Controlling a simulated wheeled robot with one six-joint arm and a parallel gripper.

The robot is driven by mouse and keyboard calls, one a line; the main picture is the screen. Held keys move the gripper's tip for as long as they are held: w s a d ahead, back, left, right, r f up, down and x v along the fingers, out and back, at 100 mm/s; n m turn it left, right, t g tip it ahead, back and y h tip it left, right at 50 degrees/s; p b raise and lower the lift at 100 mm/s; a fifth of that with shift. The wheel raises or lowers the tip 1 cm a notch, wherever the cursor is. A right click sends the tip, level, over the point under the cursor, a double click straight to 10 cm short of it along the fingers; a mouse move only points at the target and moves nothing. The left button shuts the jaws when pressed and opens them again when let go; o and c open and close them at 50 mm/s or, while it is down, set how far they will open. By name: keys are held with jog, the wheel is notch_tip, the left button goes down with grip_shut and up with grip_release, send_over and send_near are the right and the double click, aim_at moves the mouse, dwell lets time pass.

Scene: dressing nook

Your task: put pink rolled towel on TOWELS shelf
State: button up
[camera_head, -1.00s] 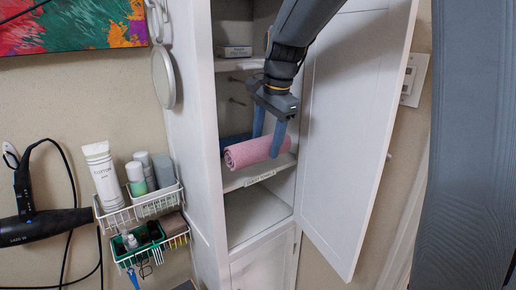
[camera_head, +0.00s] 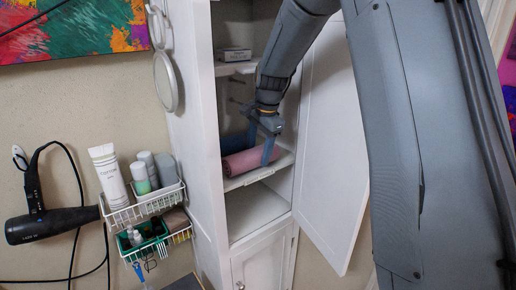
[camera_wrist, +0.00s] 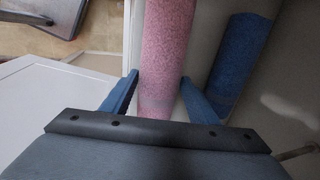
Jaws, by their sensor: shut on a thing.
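The pink rolled towel (camera_head: 246,162) is inside the open white cabinet, at the middle shelf (camera_head: 284,163). It also shows in the wrist view (camera_wrist: 167,40), running between my fingers. My gripper (camera_head: 266,153) is shut on it from above, one blue finger on each side; the wrist view shows the fingers too (camera_wrist: 160,84). The shelf's front edge carries a small label (camera_head: 258,177), too small to read. The towel is at the shelf's surface; I cannot tell whether it rests fully on it.
A blue rolled towel (camera_head: 236,142) lies behind the pink one, and it also shows in the wrist view (camera_wrist: 240,62). The upper shelf (camera_head: 232,68) holds a small box (camera_head: 235,54). The cabinet door (camera_head: 325,170) stands open at right. A wire rack (camera_head: 150,208) with bottles hangs at left.

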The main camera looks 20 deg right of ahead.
jog(key=shift+w+f, duration=0.2)
jog(key=shift+w, duration=0.15)
jog(key=shift+f, duration=0.15)
jog(key=o, duration=1.2)
jog(key=b+v, duration=0.1)
jog(key=v, duration=0.6)
jog(key=shift+b, duration=0.35)
jog(key=shift+s+r, duration=0.1)
jog(key=shift+r, duration=0.3)
